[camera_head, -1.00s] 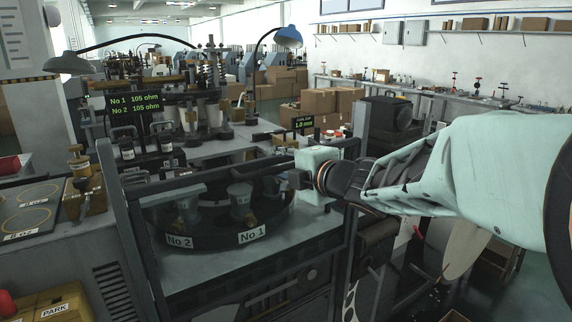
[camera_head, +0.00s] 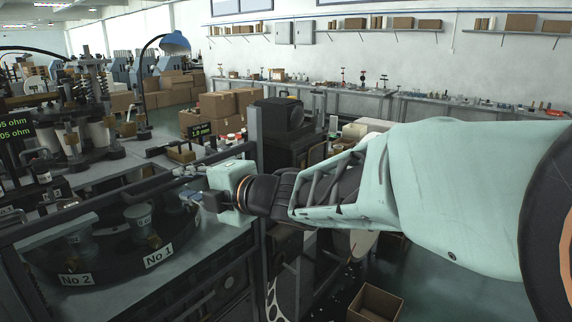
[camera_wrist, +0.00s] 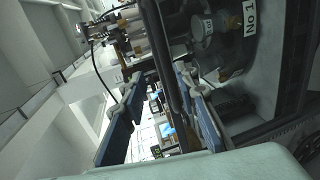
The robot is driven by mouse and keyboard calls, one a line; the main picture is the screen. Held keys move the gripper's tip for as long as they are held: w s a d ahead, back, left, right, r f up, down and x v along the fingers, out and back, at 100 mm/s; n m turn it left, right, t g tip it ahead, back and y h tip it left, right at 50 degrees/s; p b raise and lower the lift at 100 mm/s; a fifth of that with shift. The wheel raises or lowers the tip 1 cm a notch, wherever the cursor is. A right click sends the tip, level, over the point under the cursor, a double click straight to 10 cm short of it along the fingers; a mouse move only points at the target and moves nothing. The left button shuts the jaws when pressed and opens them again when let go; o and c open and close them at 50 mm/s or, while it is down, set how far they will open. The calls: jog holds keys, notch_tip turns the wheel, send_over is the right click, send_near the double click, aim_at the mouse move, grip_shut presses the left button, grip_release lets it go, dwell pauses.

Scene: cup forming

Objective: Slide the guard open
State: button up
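The guard (camera_head: 110,201) is a dark-framed, see-through panel in front of a round dark table with stations labelled No 1 (camera_head: 158,256) and No 2 (camera_head: 76,280). My gripper (camera_head: 198,198) is at the right part of the guard's top rail in the head view, where its fingers are small and partly hidden. In the wrist view, the two blue-padded fingers of my gripper (camera_wrist: 163,118) stand apart. A dark bar (camera_wrist: 166,55) runs between them, nearer the right finger. I cannot tell whether either finger touches it.
A blue lamp (camera_head: 175,44) and cardboard boxes (camera_head: 215,106) are behind. An open carton (camera_head: 375,303) is on the floor at the lower right. Floor beyond it looks clear.

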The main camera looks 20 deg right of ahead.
jog(key=shift+r+p+v, duration=0.2)
jog(key=shift+p+v, duration=0.85)
jog(key=shift+v, duration=1.85)
